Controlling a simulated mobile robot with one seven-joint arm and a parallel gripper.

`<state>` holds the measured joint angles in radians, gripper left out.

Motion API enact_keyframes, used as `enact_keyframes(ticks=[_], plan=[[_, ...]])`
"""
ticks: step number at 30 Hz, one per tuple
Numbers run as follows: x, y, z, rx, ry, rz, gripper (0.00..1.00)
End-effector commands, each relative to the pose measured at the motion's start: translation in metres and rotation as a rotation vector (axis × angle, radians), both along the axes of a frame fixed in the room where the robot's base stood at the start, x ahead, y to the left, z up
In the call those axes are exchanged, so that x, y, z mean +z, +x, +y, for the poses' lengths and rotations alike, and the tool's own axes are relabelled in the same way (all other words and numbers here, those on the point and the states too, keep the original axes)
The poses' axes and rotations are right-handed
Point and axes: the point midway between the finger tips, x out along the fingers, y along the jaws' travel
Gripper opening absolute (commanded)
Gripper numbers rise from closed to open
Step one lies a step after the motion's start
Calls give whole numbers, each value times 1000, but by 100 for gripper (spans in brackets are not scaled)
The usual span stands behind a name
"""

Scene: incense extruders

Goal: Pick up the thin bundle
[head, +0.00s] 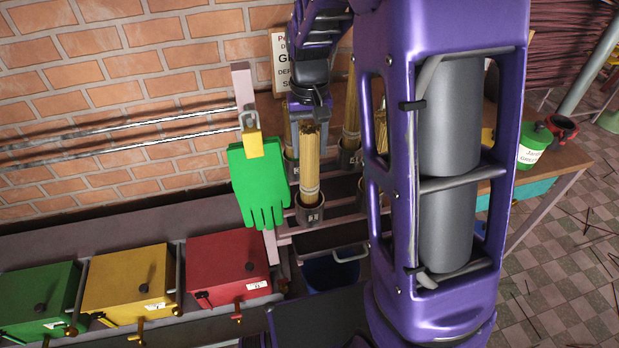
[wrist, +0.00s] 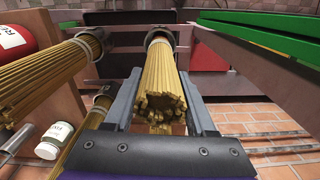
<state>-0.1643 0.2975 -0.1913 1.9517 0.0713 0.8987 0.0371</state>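Several yellow-brown stick bundles stand upright in dark cups on a rack. The front left bundle (head: 309,165) stands in a cup (head: 309,209); others stand behind it and to the right (head: 351,112), partly hidden by my arm. My gripper (head: 308,110) is at the top of the front left bundle in the head view. In the wrist view, my gripper (wrist: 160,90) is open, its two grey fingers on either side of a bundle (wrist: 160,75), with narrow gaps showing. More bundles (wrist: 55,75) are to its left. I cannot tell for sure which bundle is the thin one.
A green glove (head: 258,182) hangs from a post left of the bundles, under a yellow padlock (head: 252,143). Red (head: 228,268), yellow (head: 127,281) and green (head: 38,297) boxes line the lower left. A brick wall (head: 120,70) stands behind. A blue bucket (head: 331,270) is below the rack.

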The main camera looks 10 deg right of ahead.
Motion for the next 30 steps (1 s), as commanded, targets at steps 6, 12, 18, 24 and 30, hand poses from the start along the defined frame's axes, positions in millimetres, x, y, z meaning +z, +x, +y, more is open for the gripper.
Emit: enact_keyframes(ticks=[6,12,18,24,30], plan=[[0,0,0,0,0,0,14],[0,0,0,0,0,0,0],[1,0,0,0,0,-1,0],[4,0,0,0,0,-2,0],[37,1,0,0,0,-5,0]])
